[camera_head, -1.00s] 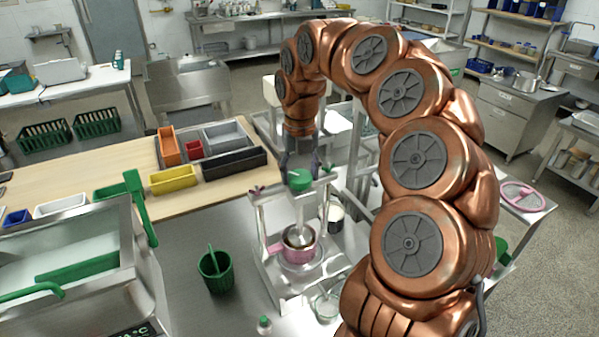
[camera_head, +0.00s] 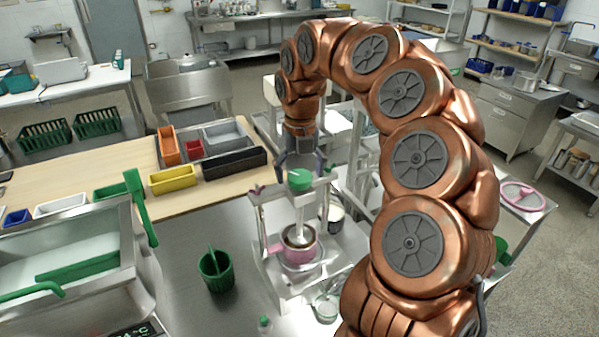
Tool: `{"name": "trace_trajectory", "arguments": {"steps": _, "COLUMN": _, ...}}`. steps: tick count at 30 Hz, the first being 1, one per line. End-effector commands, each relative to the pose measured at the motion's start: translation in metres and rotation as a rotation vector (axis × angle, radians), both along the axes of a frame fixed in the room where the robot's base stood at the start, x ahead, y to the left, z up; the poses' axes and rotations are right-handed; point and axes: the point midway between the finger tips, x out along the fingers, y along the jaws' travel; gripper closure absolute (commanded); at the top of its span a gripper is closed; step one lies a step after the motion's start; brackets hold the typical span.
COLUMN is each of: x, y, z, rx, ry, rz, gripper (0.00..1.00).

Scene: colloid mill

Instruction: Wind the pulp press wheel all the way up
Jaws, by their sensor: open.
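The press (camera_head: 262,235) is a pale metal frame standing on the steel bench. Its green wheel (camera_head: 300,180) sits at the top of the frame, above a pale vertical shaft (camera_head: 299,215). The shaft reaches down to a pink pot (camera_head: 294,252) with brownish contents. My gripper (camera_head: 301,168) points down from above at the wheel, with its fingers spread open on either side of it. Whether the fingers touch the wheel cannot be told.
A green cup (camera_head: 216,270) stands left of the press, and a glass jar (camera_head: 326,306) stands in front of it. A white container (camera_head: 332,215) is close behind on the right. Coloured bins (camera_head: 172,179) line the wooden table. Bare steel bench lies around the green cup.

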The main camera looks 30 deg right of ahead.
Motion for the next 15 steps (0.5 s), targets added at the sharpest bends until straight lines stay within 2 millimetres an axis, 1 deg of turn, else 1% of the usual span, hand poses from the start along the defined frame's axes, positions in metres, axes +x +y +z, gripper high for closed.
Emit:
{"name": "trace_trajectory", "arguments": {"steps": 8, "x": 0.000, "y": 0.000, "z": 0.003, "rx": 0.000, "ry": 0.000, "rz": 0.000, "gripper": 0.14}}
{"name": "trace_trajectory", "arguments": {"steps": 11, "x": 0.000, "y": 0.000, "z": 0.008, "rx": -0.001, "ry": 0.000, "rz": 0.000, "gripper": 0.14}}
{"name": "trace_trajectory", "arguments": {"steps": 15, "x": 0.001, "y": 0.000, "z": 0.023, "rx": -0.001, "ry": -0.005, "rz": -0.001, "gripper": 0.14}}
